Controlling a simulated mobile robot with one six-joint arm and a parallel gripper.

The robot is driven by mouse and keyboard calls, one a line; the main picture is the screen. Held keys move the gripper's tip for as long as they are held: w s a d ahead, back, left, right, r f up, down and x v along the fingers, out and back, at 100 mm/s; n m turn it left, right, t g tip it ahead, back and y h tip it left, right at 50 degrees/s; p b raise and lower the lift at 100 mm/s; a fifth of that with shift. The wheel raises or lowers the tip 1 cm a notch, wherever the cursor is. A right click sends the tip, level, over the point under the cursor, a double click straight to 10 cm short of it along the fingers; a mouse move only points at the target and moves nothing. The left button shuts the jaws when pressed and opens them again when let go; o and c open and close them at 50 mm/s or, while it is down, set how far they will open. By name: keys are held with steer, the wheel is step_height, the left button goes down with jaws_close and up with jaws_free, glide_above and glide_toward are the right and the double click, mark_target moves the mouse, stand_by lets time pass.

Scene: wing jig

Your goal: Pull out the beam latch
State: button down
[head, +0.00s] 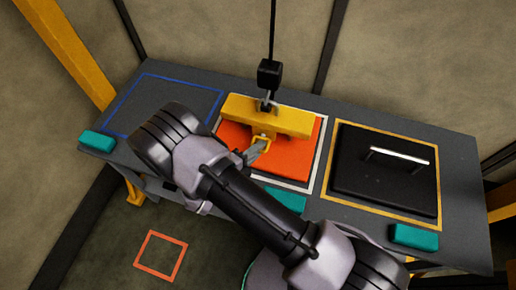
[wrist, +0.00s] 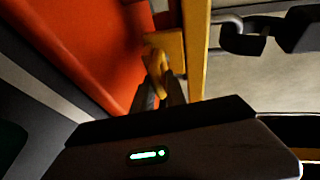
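The yellow beam (head: 285,120) lies across the orange panel (head: 290,163); in the wrist view the beam (wrist: 196,45) runs upright beside the panel (wrist: 85,45). The beam latch (head: 262,140) is a small yellow loop-like handle on the beam's near side; it also shows in the wrist view (wrist: 155,62). My gripper (head: 256,151) reaches it from the near left. In the wrist view my gripper's grey fingers (wrist: 160,84) are close together with the yellow handle between them, seemingly shut on it. The fingers partly hide the handle.
A black hoist hook block (head: 269,73) hangs on a cable and meets the beam's top. At right a black panel (head: 385,178) with a silver handle lies in a yellow outline. The blue-outlined area (head: 165,95) at left is largely clear. Teal blocks (head: 414,236) line the near edge.

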steer(key=s, duration=0.2)
steer(key=s+a+p, duration=0.1)
steer(key=s, duration=0.1)
steer(key=s+a, duration=0.1)
steer(key=s, duration=0.2)
steer(key=shift+a+f+p, duration=0.2)
steer(key=shift+p, duration=0.1)
steer(key=shift+s+f, duration=0.1)
steer(key=c, duration=1.5)
jaws_free()
steer(key=shift+a+r, duration=0.15)
steer(key=shift+r, duration=0.05)
